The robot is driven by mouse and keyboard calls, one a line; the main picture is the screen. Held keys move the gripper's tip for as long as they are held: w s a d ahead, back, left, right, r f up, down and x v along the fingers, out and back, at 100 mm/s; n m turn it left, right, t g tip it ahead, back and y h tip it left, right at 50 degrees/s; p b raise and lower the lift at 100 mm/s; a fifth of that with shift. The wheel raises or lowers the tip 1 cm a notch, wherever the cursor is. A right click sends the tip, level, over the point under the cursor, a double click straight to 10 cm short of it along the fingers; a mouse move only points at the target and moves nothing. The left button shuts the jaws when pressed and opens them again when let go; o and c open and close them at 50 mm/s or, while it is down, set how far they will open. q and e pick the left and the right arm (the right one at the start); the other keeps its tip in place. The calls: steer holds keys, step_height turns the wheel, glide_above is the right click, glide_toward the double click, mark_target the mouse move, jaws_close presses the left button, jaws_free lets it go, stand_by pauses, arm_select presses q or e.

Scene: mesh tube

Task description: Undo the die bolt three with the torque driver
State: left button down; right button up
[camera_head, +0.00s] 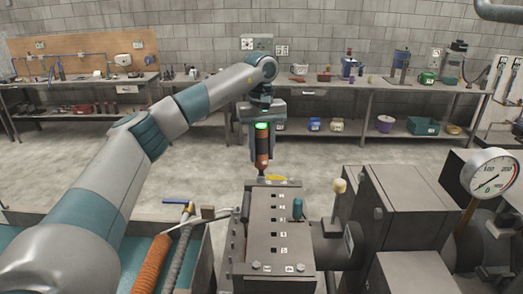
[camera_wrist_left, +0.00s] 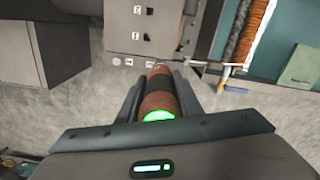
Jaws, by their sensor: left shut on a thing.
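My left gripper (camera_head: 263,135) is shut on the torque driver (camera_head: 262,150), an orange-brown cylinder with a glowing green ring at its top. The driver is held upright, its tip pointing down at the far end of the grey die block (camera_head: 266,225). I cannot tell whether the tip touches a bolt. In the left wrist view the driver (camera_wrist_left: 157,100) lies between the two dark fingers. Small white number labels run along the top of the block. Bolt three cannot be told apart. My right gripper is not in view.
A pressure gauge (camera_head: 490,173) and grey machine housing (camera_head: 410,210) stand at the right. A knobbed lever (camera_head: 339,187) rises beside the block. An orange ribbed tube (camera_head: 151,264) and a grey one lie in a teal tray at the left. Benches line the back wall.

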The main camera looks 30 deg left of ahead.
mark_target(261, 126)
arm_select(q)
steer(key=shift+s+d+f, duration=0.1)
steer(key=shift+s+f, duration=0.15)
steer(key=shift+f, duration=0.05)
stand_by(0.9)
steer(key=shift+r, duration=0.2)
stand_by(0.6)
steer(key=shift+w+r, duration=0.3)
steer(key=shift+r, duration=2.8)
